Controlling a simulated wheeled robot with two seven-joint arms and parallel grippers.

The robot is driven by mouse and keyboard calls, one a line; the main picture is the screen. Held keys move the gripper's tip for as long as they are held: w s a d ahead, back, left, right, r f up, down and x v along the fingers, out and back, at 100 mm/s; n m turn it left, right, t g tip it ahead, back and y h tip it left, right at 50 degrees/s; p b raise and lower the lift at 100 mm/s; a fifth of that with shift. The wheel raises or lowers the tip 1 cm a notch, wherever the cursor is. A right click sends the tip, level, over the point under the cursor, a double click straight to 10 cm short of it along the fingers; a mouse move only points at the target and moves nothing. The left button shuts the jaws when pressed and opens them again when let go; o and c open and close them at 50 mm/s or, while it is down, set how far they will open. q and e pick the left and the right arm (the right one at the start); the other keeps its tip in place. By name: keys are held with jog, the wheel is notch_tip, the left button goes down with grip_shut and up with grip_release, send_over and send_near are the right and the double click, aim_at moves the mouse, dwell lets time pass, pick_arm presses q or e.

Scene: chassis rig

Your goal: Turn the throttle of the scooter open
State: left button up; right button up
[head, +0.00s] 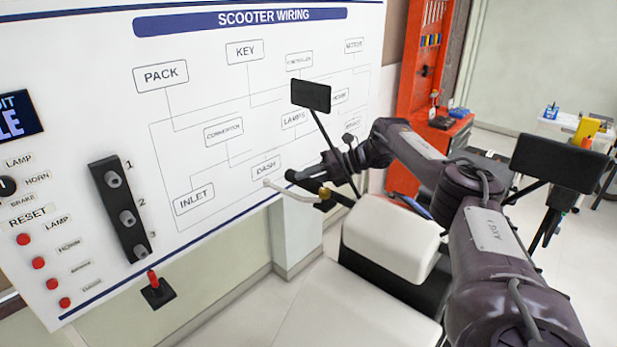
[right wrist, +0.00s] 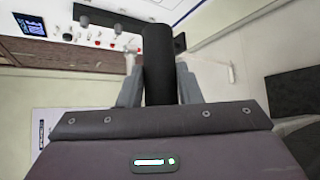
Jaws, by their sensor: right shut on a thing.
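The scooter's throttle is a black cylindrical grip (right wrist: 158,55); it stands upright between the two grey fingers of my right gripper (right wrist: 158,84) in the right wrist view. In the head view the black grip (head: 298,177) is at the handlebar's near end, with a pale lever (head: 292,192) beside it. My right gripper (head: 335,168) is shut on the grip; my arm comes in from the right and partly hides the handlebar. How far the grip is turned cannot be told. My left gripper is not in view.
One mirror (head: 311,95) rises beside my right gripper, another (head: 558,163) stands at the right. The scooter's white body (head: 390,240) lies below my arm. A wiring board (head: 300,60) with switches and red buttons stands close behind. A red tool rack (head: 425,70) is farther back.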

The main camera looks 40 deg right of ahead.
jog(key=shift+d+f+m+t+y+b, duration=0.15)
jog(key=shift+f+m+t+y+b, duration=0.2)
jog(key=shift+m+y+b, duration=0.6)
jog(key=shift+y+b, duration=0.45)
jog(key=shift+b, duration=0.35)
jog(key=shift+m, duration=0.25)
jog(key=shift+r, duration=0.1)
jog(key=o, duration=1)
jog(key=shift+c, duration=0.2)
jog(key=b+v, duration=0.2)
jog(key=v, duration=0.5)
jog(key=shift+s+d, duration=0.25)
jog(key=shift+s, duration=0.05)
